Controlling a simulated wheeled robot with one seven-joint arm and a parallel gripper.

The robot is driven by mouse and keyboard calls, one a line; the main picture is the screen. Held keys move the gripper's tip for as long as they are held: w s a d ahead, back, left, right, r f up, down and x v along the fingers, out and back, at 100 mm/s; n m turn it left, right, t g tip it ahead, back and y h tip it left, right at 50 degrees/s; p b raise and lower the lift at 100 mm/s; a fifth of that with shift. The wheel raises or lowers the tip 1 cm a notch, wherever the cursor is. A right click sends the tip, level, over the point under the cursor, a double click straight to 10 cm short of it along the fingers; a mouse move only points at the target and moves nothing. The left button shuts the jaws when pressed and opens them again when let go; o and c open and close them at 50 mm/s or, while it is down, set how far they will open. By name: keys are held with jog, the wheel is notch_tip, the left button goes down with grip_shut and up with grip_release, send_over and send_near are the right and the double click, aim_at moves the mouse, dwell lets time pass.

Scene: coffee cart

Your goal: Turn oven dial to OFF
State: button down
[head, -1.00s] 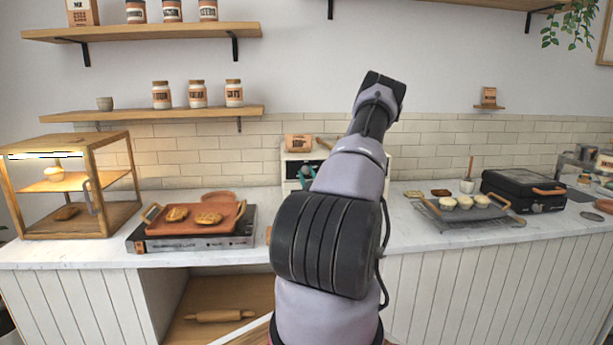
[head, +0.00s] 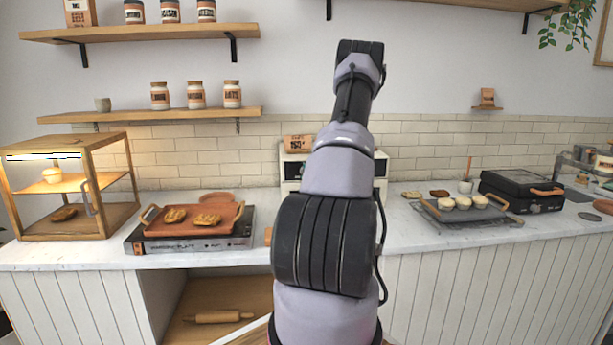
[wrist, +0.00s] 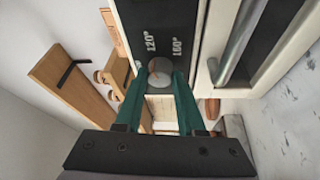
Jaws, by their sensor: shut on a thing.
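The oven (head: 291,169) is a small cream unit on the counter against the tiled wall, mostly hidden behind my arm in the head view. In the wrist view its dark control panel (wrist: 170,15) carries the marks 120° and 160°. The round metallic dial (wrist: 160,72) sits at the end of that panel. My gripper (wrist: 160,85) has two green fingers, one on each side of the dial, and is shut on it. The dial's pointer and an OFF mark cannot be made out. My gripper is hidden behind my arm in the head view.
The oven's door handle (wrist: 238,40) runs beside the panel. A terracotta tray (head: 157,228) with pastries stands left of the oven. Wooden shelves (head: 160,113) hang at the upper left.

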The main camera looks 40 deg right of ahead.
jog(key=n+g, duration=0.1)
jog(key=n, duration=0.2)
jog(key=shift+r+n+y, duration=0.1)
jog(key=shift+n+y, duration=0.2)
jog(key=shift+n, duration=0.1)
jog(key=n+g, duration=0.1)
jog(key=n, duration=0.2)
jog(key=shift+a+r+g, duration=0.1)
jog(key=shift+g, duration=0.3)
jog(key=n+g+h, duration=0.1)
jog(key=n+g, duration=0.1)
jog(key=n, duration=0.2)
jog(key=shift+r, duration=0.1)
jog(key=shift+n, duration=0.3)
jog(key=c, duration=0.5)
grip_release()
